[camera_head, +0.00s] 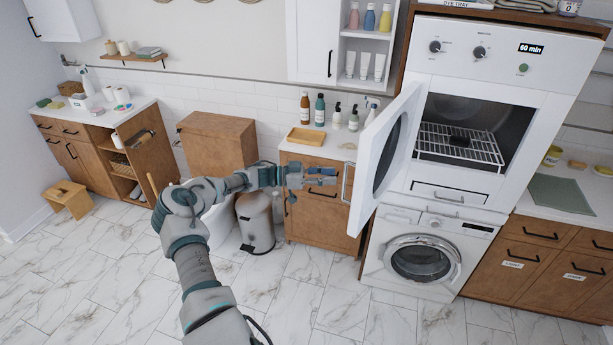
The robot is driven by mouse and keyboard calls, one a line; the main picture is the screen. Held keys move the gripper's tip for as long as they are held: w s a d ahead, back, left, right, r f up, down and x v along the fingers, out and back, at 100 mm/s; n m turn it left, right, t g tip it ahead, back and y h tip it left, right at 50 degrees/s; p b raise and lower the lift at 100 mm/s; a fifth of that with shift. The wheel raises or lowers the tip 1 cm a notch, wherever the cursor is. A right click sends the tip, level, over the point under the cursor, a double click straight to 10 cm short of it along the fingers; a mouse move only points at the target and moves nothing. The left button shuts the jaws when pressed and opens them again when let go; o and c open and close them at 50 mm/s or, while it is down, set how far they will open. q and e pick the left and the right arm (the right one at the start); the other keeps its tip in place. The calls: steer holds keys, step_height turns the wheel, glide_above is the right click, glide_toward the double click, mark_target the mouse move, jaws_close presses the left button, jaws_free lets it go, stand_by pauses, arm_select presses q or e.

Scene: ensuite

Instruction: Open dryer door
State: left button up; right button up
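The white dryer (493,66) stands stacked above a front-loading washer (421,259). The dark interior with a white wire rack (459,146) is in plain view. My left gripper (328,176) is to the left of the door, its fingers apart and pointing right toward the door's handle side. I see nothing between the fingers. A small gap seems to lie between fingertips and handle. My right gripper is out of view.
A wooden cabinet (317,218) with a yellow tray (306,136) and bottles on top stands behind my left gripper. A grey bin (256,221) stands left of it. A counter with drawers (541,233) is at right. The marble floor in front is clear.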

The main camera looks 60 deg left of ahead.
arm_select(q)
steer(key=v, duration=0.6)
steer(key=shift+s, duration=0.4)
steer(key=shift+w+a, duration=0.1)
steer(key=shift+a, duration=0.1)
